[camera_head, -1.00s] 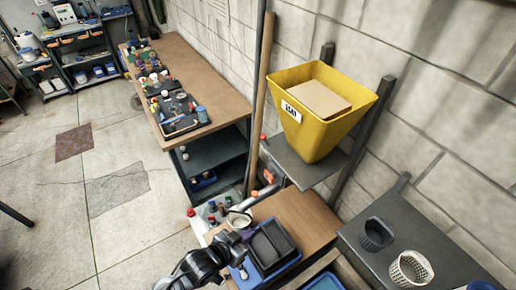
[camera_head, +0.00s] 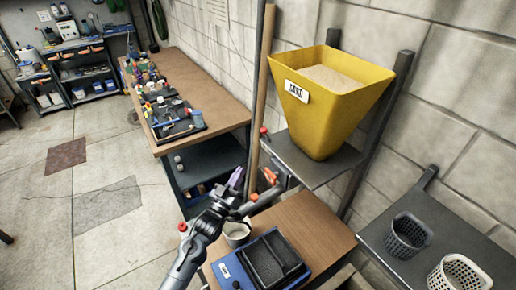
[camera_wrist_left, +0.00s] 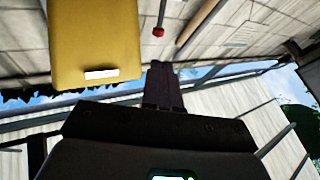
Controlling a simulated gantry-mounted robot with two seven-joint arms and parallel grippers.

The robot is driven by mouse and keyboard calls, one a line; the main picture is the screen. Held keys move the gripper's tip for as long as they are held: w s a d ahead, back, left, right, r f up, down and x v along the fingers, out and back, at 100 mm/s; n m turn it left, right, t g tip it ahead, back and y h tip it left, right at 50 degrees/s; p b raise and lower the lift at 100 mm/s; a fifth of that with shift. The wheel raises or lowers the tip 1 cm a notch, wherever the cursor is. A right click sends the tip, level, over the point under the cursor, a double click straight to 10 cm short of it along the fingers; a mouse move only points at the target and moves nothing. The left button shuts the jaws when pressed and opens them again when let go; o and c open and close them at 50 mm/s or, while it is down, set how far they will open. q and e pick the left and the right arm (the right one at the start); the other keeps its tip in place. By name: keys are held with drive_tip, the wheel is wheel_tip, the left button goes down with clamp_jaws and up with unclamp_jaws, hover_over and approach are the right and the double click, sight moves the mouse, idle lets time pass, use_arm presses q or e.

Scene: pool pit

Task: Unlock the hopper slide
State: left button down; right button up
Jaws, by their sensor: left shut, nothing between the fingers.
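The yellow hopper (camera_head: 330,110) with a SAND label sits on a grey bracket shelf (camera_head: 318,160) against the wall, with sand in its top. Orange parts (camera_head: 270,176) show below the shelf's left end, and one more orange tip lies just below them; I cannot tell which is the slide lock. My left gripper (camera_head: 237,178) is shut and empty, pointing up just left of these parts; I cannot tell if it touches them. In the left wrist view its dark fingers (camera_wrist_left: 163,85) are together, with the yellow hopper (camera_wrist_left: 95,40) beyond. My right gripper is not in view.
Below stands a wooden bench (camera_head: 305,222) with a white cup (camera_head: 236,236) and a blue scale with a black pan (camera_head: 268,262). A wooden pole (camera_head: 261,90) and a red knob (camera_head: 264,130) are near the shelf. Two baskets stand on the dark table (camera_head: 425,245) at right.

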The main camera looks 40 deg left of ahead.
use_arm(q)
drive_tip(key=shift+w+r, duration=0.15)
drive_tip(key=shift+r, duration=0.05)
idle(0.3)
drive_tip(key=p, duration=0.2)
approach(262, 133)
drive_tip(key=x, duration=0.5)
drive_tip(key=shift+x, duration=0.95)
drive_tip(key=shift+f, duration=0.1)
